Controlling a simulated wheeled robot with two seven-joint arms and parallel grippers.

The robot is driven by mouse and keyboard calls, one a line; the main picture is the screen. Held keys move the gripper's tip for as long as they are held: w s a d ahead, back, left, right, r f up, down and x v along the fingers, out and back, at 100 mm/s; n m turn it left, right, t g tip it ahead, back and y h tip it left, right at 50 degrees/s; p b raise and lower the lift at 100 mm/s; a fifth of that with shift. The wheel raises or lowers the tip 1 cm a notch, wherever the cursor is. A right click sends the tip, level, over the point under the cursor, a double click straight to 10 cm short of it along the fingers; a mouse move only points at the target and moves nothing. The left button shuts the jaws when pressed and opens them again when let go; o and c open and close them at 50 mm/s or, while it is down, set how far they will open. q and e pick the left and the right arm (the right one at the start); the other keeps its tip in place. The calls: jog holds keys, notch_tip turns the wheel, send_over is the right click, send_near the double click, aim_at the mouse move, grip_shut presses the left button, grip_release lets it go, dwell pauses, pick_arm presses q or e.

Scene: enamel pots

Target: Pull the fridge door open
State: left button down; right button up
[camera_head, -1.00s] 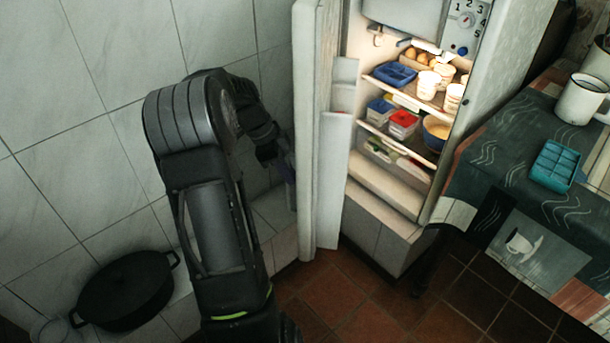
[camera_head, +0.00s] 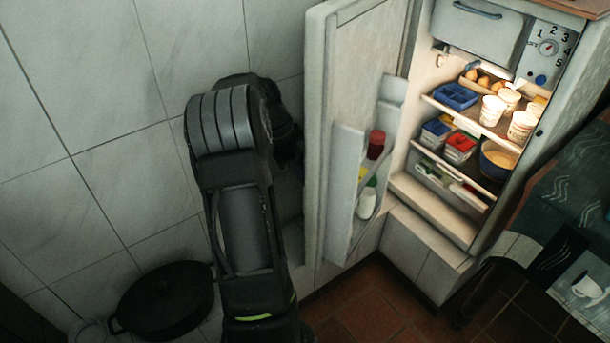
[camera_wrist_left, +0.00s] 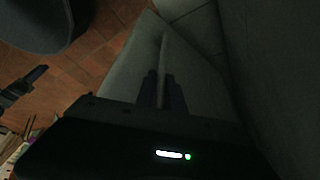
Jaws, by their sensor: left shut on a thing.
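The fridge door (camera_head: 335,110) stands open in the head view, swung out to the left of the lit fridge body (camera_head: 425,205). Its inner side shows shelves with bottles. My left arm stands left of the door, and its gripper is mostly hidden behind my arm and the door's outer side. In the left wrist view my left gripper (camera_wrist_left: 161,90) is shut on a thin pale bar (camera_wrist_left: 164,52) at the door, which looks like its handle.
A black pot (camera_head: 165,300) stands at lower left by the tiled wall. Inside the fridge are a blue tray (camera_head: 456,96), white cups, tubs and a bowl. A table with a dark patterned cloth (camera_head: 575,200) stands on the right. Red floor tiles (camera_head: 370,308) are clear in front.

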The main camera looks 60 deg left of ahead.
pick_arm(q)
jog(key=c, duration=1.5)
grip_release()
jog(key=shift+w, duration=0.1)
jog(key=shift+o, duration=0.2)
jog(key=p+v, duration=0.1)
jog(key=v, duration=0.6)
jog(key=shift+r, duration=0.35)
